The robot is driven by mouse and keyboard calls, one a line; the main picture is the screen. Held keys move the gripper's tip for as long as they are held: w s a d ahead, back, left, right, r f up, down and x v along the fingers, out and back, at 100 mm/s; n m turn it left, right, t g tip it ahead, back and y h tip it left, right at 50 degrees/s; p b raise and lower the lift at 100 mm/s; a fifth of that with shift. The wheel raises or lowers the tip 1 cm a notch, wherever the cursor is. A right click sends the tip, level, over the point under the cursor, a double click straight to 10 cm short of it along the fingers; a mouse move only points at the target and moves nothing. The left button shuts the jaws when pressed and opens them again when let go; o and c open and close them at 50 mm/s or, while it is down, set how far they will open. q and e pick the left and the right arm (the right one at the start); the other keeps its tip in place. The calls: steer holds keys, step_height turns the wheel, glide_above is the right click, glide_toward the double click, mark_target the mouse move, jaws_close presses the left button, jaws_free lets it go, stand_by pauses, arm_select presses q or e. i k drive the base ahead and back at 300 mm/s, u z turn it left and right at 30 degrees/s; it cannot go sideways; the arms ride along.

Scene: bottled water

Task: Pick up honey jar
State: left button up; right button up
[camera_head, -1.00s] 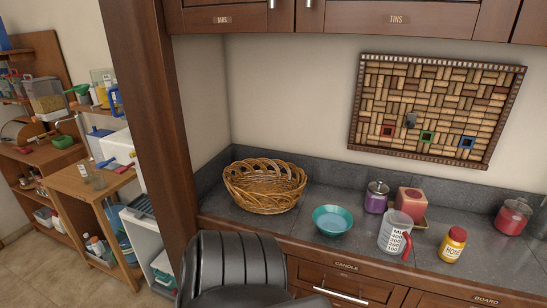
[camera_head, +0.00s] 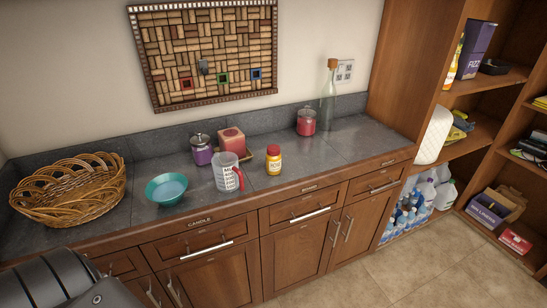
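The honey jar (camera_head: 274,164) is a small yellow jar with a red lid and a white label. It stands upright near the front edge of the grey countertop (camera_head: 335,151), right of the measuring jug. Neither of my grippers is in view. A black, ribbed rounded shape shows at the lower left of the picture, well apart from the jar.
Left of the jar stand a measuring jug (camera_head: 227,173), a teal bowl (camera_head: 166,188), a purple jar (camera_head: 201,150), a pink box (camera_head: 232,142) and a wicker basket (camera_head: 70,190). A red canister (camera_head: 306,122) and glass bottle (camera_head: 328,98) stand behind right. Open floor (camera_head: 400,270) lies at lower right.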

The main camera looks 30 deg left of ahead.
mark_target(274, 162)
steer(key=z, duration=0.45)
steer(key=k, duration=0.55)
steer(key=z, duration=0.85)
steer(key=i, duration=0.9)
steer(key=u, duration=0.9)
steer(key=i, duration=0.9)
steer(key=u, duration=1)
